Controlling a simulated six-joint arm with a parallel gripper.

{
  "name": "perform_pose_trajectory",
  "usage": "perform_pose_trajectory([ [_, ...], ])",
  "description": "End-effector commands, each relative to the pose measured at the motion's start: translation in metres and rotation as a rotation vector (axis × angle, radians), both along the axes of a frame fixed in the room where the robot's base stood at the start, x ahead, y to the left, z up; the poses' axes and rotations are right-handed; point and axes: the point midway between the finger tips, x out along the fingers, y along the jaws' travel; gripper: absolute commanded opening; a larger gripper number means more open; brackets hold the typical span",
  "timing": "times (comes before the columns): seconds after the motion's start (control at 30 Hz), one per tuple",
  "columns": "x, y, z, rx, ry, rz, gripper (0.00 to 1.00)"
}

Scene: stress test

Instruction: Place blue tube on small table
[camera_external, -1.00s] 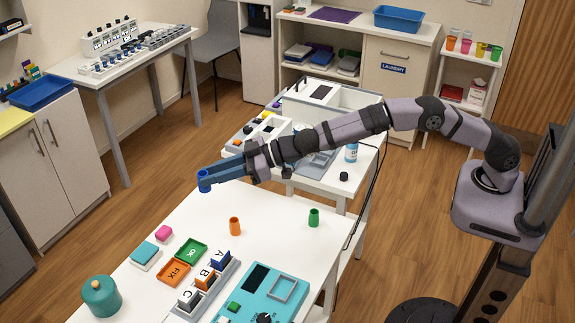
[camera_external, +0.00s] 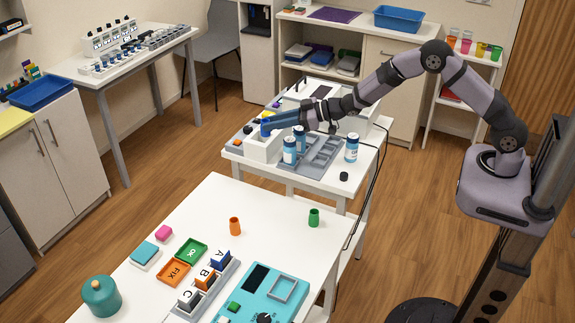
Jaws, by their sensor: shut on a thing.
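My gripper (camera_external: 272,122) is shut on the blue tube (camera_external: 265,130), a small dark blue piece at the tips of its blue fingers. The tube is partly hidden by the fingers. Both are over the left part of the smaller white table (camera_external: 232,156), by a white open box (camera_external: 262,150). I cannot tell whether the tube touches the box or hangs above it.
Blue-and-white bottles (camera_external: 289,150) and a grey compartment tray (camera_external: 322,152) are right of the gripper. Another bottle (camera_external: 351,148) and a black cap (camera_external: 344,176) are farther right. An orange tube (camera_external: 235,226) and a green tube (camera_external: 314,217) stand on the front table (camera_external: 270,205).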

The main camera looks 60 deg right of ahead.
Motion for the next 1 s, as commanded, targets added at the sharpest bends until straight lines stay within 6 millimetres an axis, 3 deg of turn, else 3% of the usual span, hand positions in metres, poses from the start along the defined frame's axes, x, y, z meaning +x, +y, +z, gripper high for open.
perform_pose_trajectory([
  [0.03,-0.009,-0.025,0.004,0.000,0.003,-0.023,0.00],
  [0.1,-0.022,-0.051,0.004,0.001,0.003,-0.046,0.00],
  [0.33,-0.070,-0.123,0.010,0.000,0.001,-0.121,0.00],
  [0.43,-0.094,-0.145,-0.006,0.001,0.007,-0.140,0.00],
  [0.7,-0.149,-0.181,-0.026,0.000,0.004,-0.170,0.00],
  [1.0,-0.169,-0.190,-0.031,-0.002,-0.001,-0.179,0.00],
])
